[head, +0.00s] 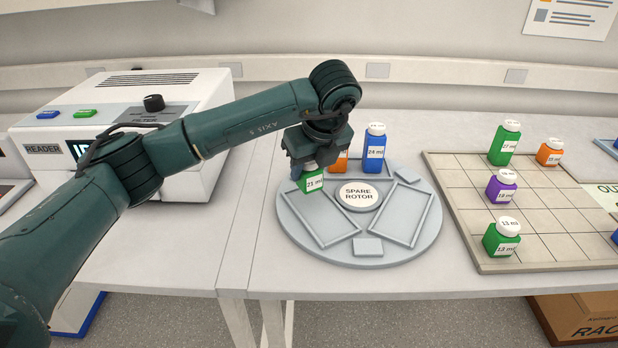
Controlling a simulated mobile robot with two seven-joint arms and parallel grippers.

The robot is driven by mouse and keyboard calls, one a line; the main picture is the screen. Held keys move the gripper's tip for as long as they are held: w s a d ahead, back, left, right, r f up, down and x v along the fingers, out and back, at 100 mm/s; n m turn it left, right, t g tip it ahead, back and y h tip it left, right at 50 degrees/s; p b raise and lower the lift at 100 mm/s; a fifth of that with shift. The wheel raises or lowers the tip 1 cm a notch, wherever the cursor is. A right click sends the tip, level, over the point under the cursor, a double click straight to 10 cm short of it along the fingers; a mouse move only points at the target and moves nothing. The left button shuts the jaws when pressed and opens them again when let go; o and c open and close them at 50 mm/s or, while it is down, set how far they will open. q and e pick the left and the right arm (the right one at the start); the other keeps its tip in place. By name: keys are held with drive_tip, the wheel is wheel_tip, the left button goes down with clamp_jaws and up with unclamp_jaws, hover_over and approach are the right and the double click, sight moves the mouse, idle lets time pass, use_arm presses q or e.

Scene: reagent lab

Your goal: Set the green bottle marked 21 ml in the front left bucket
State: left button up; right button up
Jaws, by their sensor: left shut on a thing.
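The green bottle marked 21 ml (313,183) hangs from my left gripper (309,166), which is shut on its upper part. The bottle is slightly tilted. It shows over the rear left end of the front left bucket (338,243), a shallow rectangular frame on the round grey spare rotor (376,259). I cannot tell whether the bottle touches the rotor. The front left bucket looks otherwise empty. My right gripper is not in view.
The front right bucket (395,241) is empty. A blue 24 ml bottle (374,148) and an orange bottle (341,163), partly hidden by my gripper, stand at the rotor's back. A gridded mat (472,225) with several bottles lies right; a white reader (200,165) stands left.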

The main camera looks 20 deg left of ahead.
sight(309, 179)
use_arm(q)
wheel_tip(309, 179, down, 3)
drive_tip(key=shift+r, duration=0.2)
drive_tip(key=shift+f, duration=0.3)
drive_tip(key=shift+f, duration=0.1)
drive_tip(key=o, duration=0.7)
drive_tip(key=shift+o, duration=1.4)
drive_tip(key=v, duration=1.2)
